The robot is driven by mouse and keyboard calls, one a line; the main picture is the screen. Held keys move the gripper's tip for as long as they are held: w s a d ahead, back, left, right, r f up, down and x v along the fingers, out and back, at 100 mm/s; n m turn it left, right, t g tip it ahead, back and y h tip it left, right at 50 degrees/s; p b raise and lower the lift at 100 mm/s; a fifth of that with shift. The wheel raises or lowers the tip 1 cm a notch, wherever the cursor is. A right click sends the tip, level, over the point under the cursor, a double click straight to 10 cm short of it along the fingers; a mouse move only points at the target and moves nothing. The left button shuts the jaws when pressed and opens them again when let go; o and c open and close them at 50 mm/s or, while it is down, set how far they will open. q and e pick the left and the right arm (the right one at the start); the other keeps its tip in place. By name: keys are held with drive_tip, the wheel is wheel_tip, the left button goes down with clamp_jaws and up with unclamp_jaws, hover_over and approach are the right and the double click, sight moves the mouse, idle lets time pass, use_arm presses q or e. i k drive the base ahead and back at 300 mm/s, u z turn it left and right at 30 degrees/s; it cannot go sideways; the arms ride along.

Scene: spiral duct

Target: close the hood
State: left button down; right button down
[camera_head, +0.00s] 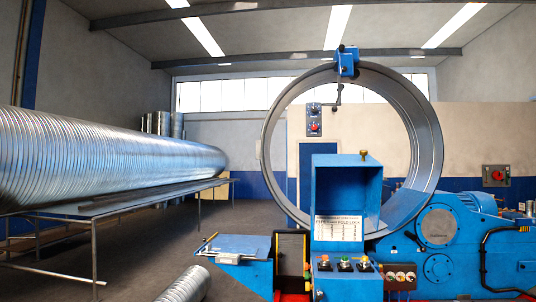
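A blue box-shaped hood (346,190) stands in the middle of the blue duct machine, in front of a large metal ring. Its hollow inner side faces me, so it appears to be raised open. A small brass knob (364,155) sits at its top edge. A white label plate (338,229) is at its lower front, above a panel with several buttons (344,265). Neither of my grippers is in view, and nothing of mine touches the hood.
The large metal ring (432,140) rises behind the hood. A blue motor housing (440,228) is at the right. A long spiral duct (90,158) lies on a metal rack (95,250) at the left. A short duct piece (186,286) is at the bottom. Open floor shows between rack and machine.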

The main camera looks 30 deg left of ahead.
sight(343, 182)
drive_tip(key=u, duration=0.7)
drive_tip(key=i, duration=1)
